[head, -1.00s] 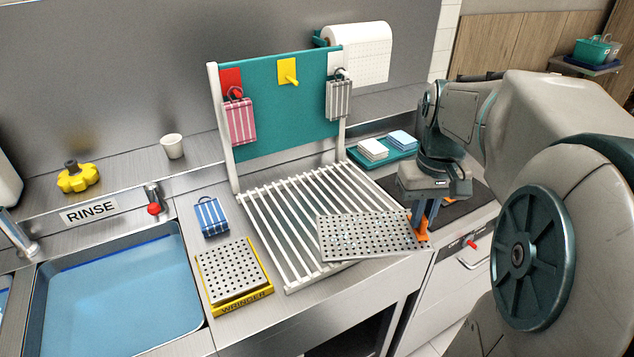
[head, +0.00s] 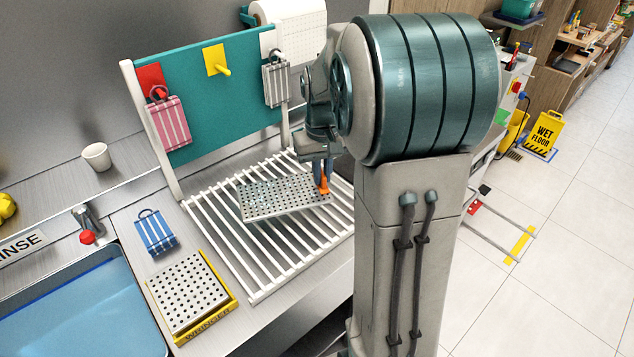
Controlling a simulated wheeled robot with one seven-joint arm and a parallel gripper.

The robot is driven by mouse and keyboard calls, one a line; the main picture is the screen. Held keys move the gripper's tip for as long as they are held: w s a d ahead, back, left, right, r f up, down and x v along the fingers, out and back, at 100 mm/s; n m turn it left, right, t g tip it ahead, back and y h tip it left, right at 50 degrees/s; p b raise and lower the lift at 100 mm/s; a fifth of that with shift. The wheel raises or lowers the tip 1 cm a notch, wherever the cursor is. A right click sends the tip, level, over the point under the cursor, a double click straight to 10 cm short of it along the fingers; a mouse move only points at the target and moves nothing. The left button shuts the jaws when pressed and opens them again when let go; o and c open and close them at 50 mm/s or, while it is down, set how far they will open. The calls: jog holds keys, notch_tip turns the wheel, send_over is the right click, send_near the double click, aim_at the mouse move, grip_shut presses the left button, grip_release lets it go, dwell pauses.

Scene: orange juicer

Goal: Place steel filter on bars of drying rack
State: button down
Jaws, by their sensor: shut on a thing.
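The steel filter (head: 285,198) is a flat grey perforated plate. It lies nearly flat over the middle of the white drying rack bars (head: 246,270), somewhat askew to them. Whether it touches the bars or hovers just above them I cannot tell. My gripper (head: 323,187), with orange fingertips, is shut on the filter's right edge. My arm hides the right back part of the rack.
A yellow wringer (head: 208,325) with a perforated plate on it stands left of the rack, near a blue striped cloth (head: 156,231). A teal board (head: 205,98) with hooks and hanging cloths rises behind the rack. The sink (head: 80,310) is at left.

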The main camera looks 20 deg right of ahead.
jog(key=shift+w+a+f, duration=0.15)
jog(key=shift+w+f, duration=0.25)
jog(key=shift+f, duration=1.85)
jog(key=shift+f, duration=0.2)
jog(key=c, duration=1.5)
grip_release()
jog(key=shift+r, duration=0.1)
